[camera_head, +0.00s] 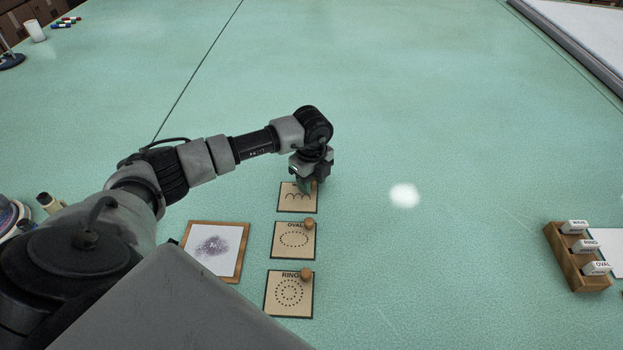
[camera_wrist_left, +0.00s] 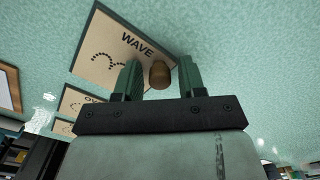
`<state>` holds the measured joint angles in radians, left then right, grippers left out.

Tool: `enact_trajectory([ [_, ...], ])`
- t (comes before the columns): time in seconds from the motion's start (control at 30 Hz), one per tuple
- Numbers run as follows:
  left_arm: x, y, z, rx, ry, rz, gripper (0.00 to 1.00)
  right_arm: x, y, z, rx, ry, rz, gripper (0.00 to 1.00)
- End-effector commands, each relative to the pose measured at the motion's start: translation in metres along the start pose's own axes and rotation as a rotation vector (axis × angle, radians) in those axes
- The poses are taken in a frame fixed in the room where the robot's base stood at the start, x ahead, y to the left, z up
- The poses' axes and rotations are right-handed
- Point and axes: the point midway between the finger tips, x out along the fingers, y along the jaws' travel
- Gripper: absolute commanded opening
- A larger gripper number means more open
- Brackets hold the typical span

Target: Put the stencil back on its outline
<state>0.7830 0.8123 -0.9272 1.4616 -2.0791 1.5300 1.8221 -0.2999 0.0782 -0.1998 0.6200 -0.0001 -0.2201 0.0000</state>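The WAVE stencil (camera_head: 296,200) is a tan square plate with a dotted wave. It lies on the green table at the far end of a column of stencils, with a dark border showing along its edges. In the left wrist view the WAVE stencil (camera_wrist_left: 108,52) shows its label and a round wooden knob (camera_wrist_left: 159,75). My left gripper (camera_head: 306,184) points down over the stencil's far right corner. In the wrist view its two green fingers (camera_wrist_left: 160,70) stand on either side of the knob, with narrow gaps. My right gripper is not in view.
The OVAL stencil (camera_head: 293,241) and RING stencil (camera_head: 289,295) lie nearer in the same column. A wood-framed board with a purple patch (camera_head: 228,233) lies left of them. A wooden rack (camera_head: 562,256) with labelled blocks stands at right. The table between is clear.

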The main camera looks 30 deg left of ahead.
Motion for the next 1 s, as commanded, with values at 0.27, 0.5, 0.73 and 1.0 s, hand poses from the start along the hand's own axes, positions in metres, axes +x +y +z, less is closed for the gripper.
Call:
enact_trajectory([
  [0.27,-0.001,0.000,0.000,0.000,0.000,0.000,0.48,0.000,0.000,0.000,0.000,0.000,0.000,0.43],
  [0.5,-0.022,-0.001,0.001,0.000,-0.001,-0.005,0.48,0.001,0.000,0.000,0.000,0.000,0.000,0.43],
  [0.73,-0.072,-0.001,0.000,0.000,-0.002,-0.006,0.48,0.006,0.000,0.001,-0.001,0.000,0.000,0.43],
  [1.0,-0.115,-0.001,0.000,0.000,0.000,-0.003,0.48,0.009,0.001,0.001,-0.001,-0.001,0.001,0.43],
])
